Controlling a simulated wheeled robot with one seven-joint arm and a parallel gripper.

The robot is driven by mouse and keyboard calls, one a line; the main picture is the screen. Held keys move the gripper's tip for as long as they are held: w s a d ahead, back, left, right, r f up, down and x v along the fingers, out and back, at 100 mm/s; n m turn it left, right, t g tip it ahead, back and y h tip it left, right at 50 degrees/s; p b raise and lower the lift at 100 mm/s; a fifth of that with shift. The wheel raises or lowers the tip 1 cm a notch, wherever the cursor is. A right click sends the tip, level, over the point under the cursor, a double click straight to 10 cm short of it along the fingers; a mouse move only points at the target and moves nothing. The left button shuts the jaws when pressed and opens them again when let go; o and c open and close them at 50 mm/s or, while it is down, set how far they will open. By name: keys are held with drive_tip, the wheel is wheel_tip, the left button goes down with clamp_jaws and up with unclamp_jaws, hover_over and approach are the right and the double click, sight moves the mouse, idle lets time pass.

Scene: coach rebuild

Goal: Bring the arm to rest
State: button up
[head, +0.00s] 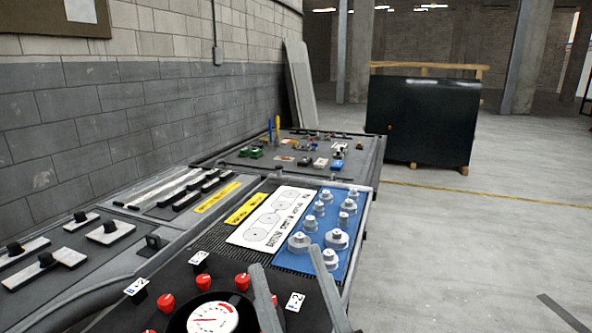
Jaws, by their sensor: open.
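My gripper (287,260) reaches in from the bottom edge of the head view. Its two grey fingers are spread apart, with nothing between them. They are over the near end of the bench, between the dial gauge (213,318) and the blue panel (343,222) with grey knobs. I cannot tell how high above the surface the fingertips are. The rest of my arm is out of view.
Red knobs (242,281) and small labels surround the gauge. A white printed sheet (272,217) and slider panels lie left of the blue panel. Small parts (320,162) cover the far bench. A dark cabinet (422,120) stands beyond; the floor at right is mostly clear.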

drive_tip(key=s+d+f+m+h+p, duration=0.1)
drive_tip(key=s+d+f+m+h, duration=0.3)
drive_tip(key=d+f+m+h, duration=0.6)
drive_tip(key=s+d+f+g+h+p, duration=0.1)
drive_tip(key=s+d+f+g, duration=0.2)
drive_tip(key=s, duration=0.5)
drive_tip(key=s+d+f+m+g+h+p, duration=0.1)
drive_tip(key=s+d+f+g+h, duration=0.1)
drive_tip(key=s+f, duration=0.4)
drive_tip(key=s+d+f+m+g+h+p, duration=0.1)
drive_tip(key=s+d+f+g, duration=0.3)
drive_tip(key=s, duration=0.6)
drive_tip(key=shift+s+d+f+g+h, duration=0.25)
drive_tip(key=shift+d+f, duration=0.2)
drive_tip(key=shift+d, duration=0.3)
drive_tip(key=shift+w, duration=0.1)
